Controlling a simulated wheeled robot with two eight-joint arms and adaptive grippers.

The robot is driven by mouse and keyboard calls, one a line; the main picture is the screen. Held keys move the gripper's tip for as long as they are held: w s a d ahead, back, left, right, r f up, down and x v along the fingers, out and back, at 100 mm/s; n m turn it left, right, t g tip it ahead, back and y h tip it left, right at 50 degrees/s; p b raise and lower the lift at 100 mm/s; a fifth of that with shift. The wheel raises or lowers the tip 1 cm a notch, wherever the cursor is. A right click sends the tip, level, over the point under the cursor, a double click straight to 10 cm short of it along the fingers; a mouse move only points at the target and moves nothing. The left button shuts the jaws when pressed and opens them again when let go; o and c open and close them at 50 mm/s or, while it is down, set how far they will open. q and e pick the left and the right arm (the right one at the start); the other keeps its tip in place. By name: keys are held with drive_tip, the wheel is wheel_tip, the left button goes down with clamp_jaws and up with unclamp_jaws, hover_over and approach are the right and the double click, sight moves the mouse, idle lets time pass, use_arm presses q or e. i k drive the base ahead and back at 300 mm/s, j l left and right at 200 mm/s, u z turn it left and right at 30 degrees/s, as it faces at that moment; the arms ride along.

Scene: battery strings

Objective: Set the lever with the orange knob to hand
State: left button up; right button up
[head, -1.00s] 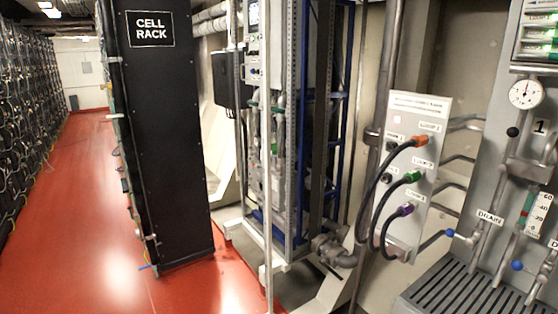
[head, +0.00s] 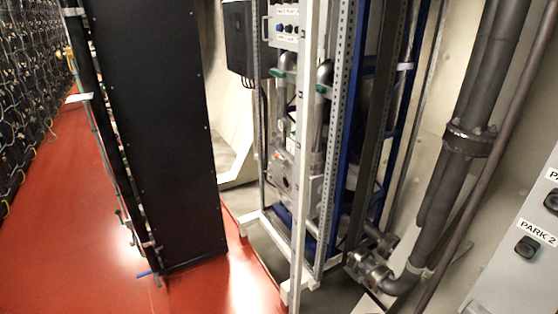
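No lever with an orange knob shows clearly in the head view. A small control box (head: 285,24) with several dark knobs and a blue one is mounted high on the equipment frame at the top centre. Below it, pipes with green collars (head: 284,73) run down inside the frame; any lever there is too small to tell. Neither of my grippers is in view.
A tall black cell rack (head: 158,130) stands left of centre on the red floor (head: 60,225). The frame's white upright (head: 301,170) stands right of it. A thick grey pipe (head: 455,160) and a panel labelled PARK 2 (head: 500,270) are at right. Open floor lies at left.

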sight(281, 159)
drive_tip(key=i+j+u, duration=0.1)
drive_tip(key=i+j, duration=0.95)
drive_tip(key=i, duration=0.15)
drive_tip(key=i+j+u, duration=0.15)
drive_tip(key=i+j, duration=0.35)
drive_tip(key=i, duration=0.15)
